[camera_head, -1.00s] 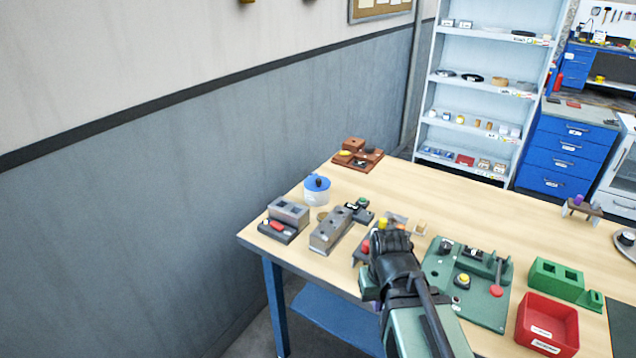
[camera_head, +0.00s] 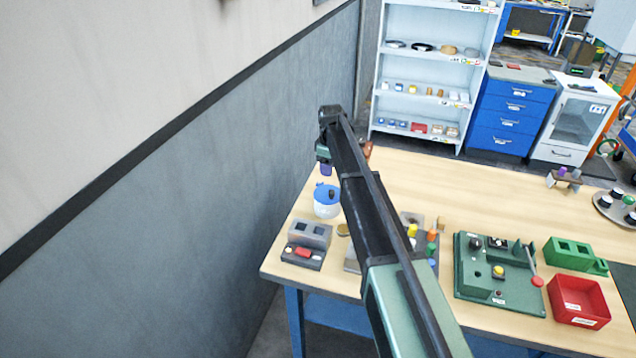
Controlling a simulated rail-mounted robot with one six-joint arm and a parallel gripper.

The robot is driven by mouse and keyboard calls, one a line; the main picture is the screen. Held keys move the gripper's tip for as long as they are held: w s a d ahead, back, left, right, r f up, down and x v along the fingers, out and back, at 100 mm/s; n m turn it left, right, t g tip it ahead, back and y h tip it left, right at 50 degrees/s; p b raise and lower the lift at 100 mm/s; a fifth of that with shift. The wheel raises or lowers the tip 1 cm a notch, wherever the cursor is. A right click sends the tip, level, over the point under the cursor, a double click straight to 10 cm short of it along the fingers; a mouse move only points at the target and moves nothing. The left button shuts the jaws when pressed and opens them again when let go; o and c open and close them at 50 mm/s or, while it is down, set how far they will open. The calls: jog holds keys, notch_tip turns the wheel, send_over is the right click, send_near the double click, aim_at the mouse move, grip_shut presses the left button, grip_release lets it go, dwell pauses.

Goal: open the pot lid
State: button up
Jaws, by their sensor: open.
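The pot (camera_head: 326,209) is a small white, round container on the table's far left part. Its blue lid (camera_head: 321,191) sits on top, with a dark knob (camera_head: 332,195) on it. My gripper (camera_head: 325,170) hangs above the pot, pointing down, with purple fingertips just over the lid. It is open and looks empty, apart from the lid. The exact gap between fingertips and knob is hard to judge. My arm passes just right of the pot and hides part of the table behind it.
A brown fixture (camera_head: 367,149) behind is mostly hidden by my arm. A green board (camera_head: 480,285) and red bin (camera_head: 579,302) lie to the right. The wall (camera_head: 180,190) is close on the left.

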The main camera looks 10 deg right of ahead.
aim_at(332, 191)
jog(key=shift+n, duration=0.6)
jog(key=f+b, duration=0.7)
jog(key=s+f+b, duration=0.1)
jog(key=f+b, duration=0.2)
jog(key=b, duration=0.1)
jog(key=shift+d+f, duration=0.4)
jog(key=shift+r, duration=0.15)
grip_shut()
